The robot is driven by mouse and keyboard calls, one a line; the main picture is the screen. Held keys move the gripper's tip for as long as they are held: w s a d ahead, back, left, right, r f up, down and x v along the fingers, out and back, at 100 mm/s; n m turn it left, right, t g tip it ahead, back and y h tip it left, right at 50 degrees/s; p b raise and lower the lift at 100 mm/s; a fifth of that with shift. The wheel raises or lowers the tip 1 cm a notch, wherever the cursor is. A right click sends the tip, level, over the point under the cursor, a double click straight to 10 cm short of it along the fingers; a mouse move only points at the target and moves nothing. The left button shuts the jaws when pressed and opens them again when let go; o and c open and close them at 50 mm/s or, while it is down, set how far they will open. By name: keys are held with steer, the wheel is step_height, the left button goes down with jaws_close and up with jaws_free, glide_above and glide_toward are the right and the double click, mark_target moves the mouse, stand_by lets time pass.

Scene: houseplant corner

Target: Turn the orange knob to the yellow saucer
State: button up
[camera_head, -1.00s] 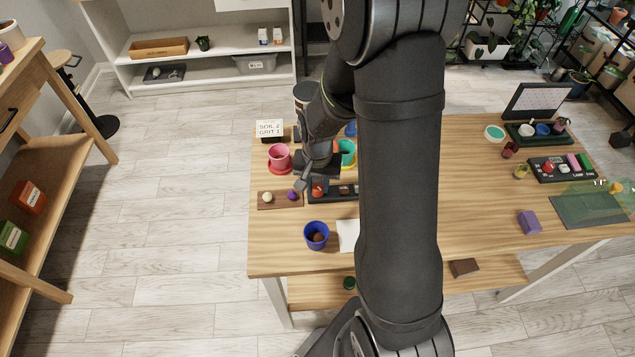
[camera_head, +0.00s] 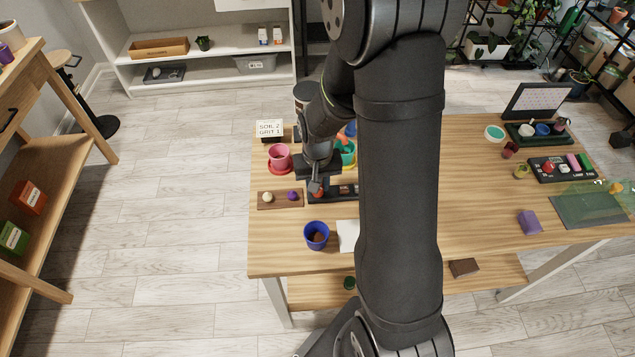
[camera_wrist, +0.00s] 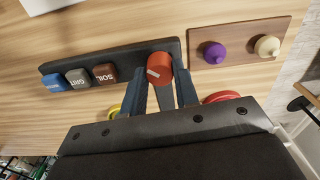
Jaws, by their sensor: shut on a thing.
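The orange knob (camera_wrist: 160,64) sits on a dark panel (camera_wrist: 118,66) in the wrist view. Its white mark points to the lower left, on the side where the yellow saucer (camera_wrist: 114,111) shows. My gripper (camera_wrist: 163,77) is shut on the knob, one finger on each side. The red saucer (camera_wrist: 221,96) shows at the other side, right of the fingers. In the head view my gripper (camera_head: 317,188) is over the panel (camera_head: 343,193). There the yellow saucer (camera_head: 351,166) is mostly hidden by a teal pot (camera_head: 348,147) and my arm.
Blue, grit and soil buttons (camera_wrist: 78,77) share the panel. A brown board (camera_wrist: 238,40) with purple and cream knobs lies beside it. A pink pot (camera_head: 279,155) stands behind, and a blue pot (camera_head: 316,235) stands in front.

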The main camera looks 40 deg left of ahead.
steer(key=o, duration=1)
steer(key=shift+c, duration=0.2)
steer(key=shift+r, duration=0.1)
step_height(320, 180, up, 17)
steer(key=shift+r, duration=0.15)
step_height(320, 180, down, 18)
steer(key=shift+r, duration=0.25)
stand_by(0.5)
steer(key=shift+r, duration=0.1)
